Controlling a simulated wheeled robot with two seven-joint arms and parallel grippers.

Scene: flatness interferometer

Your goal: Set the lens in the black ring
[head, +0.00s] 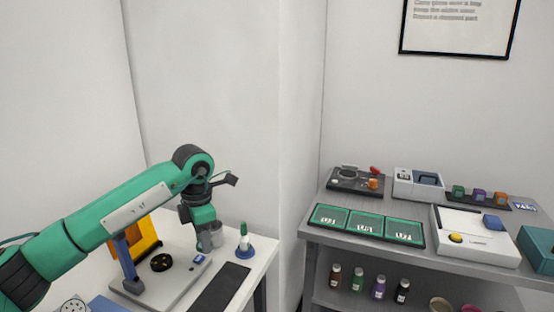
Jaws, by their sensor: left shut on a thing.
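The black ring (161,262) lies on the pale base plate (165,291) of the instrument at the lower left. My left gripper (211,240) is to the right of the ring and apart from it in the picture, pointing down above the right part of the plate. It is shut on a small grey, glassy round piece that looks like the lens (215,233). The fingers partly hide this piece, so its tilt is hard to tell. My right gripper is not in view.
A blue post (124,262) and a yellow-orange part (147,236) stand by the ring. A green-and-white bottle on a blue base (244,245) and a dark mat (219,287) are to the right. A separate grey bench (313,238) holds trays and boxes.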

